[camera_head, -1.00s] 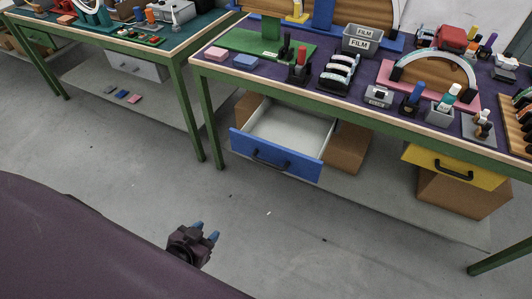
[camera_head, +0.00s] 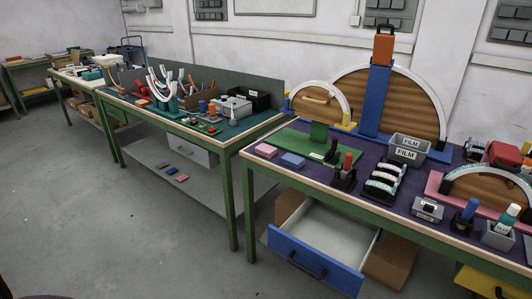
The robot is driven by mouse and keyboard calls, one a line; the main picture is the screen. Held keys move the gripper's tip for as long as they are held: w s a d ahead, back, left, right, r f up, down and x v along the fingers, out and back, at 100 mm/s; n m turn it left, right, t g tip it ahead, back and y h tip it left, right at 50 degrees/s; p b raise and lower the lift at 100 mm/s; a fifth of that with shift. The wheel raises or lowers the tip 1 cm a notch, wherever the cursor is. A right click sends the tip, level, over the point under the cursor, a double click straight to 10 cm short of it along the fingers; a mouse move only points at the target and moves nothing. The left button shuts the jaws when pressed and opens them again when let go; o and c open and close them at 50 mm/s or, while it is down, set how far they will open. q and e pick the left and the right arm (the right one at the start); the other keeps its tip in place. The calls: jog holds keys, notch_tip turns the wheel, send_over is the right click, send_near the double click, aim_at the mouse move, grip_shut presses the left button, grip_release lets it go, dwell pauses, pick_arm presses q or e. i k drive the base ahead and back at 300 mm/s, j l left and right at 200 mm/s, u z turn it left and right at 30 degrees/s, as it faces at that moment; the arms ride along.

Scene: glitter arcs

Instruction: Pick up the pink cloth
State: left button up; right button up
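A small flat pink piece, which looks like a folded cloth or sponge (camera_head: 265,150), lies on the near left corner of the purple-topped table (camera_head: 222,141). A similar blue piece (camera_head: 293,160) lies just right of it. Another small pink piece (camera_head: 182,178) lies on the lower shelf (camera_head: 205,191) of the further table, with a blue and a dark piece beside it. I cannot tell for sure which pink piece is the cloth. Neither of my grippers is in view.
An open blue drawer (camera_head: 316,262) juts out under the purple-topped table. A green base plate (camera_head: 309,146), a black stand with a red-topped tool (camera_head: 345,172) and a grey FILM bin (camera_head: 407,149) stand near the pink piece. The grey floor (camera_head: 110,240) at left is clear.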

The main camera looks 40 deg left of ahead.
aim_at(267, 151)
jog(key=i+j, duration=0.1)
jog(key=j, duration=0.45)
jog(key=i+j, duration=0.1)
jog(key=j, duration=0.4)
jog(key=i+j, duration=0.1)
jog(key=j, duration=0.45)
jog(key=i+j, duration=0.1)
jog(key=j, duration=0.4)
jog(key=i+j+z, duration=0.1)
jog(key=j, duration=0.45)
jog(key=i+j, duration=0.1)
jog(key=j, duration=0.45)
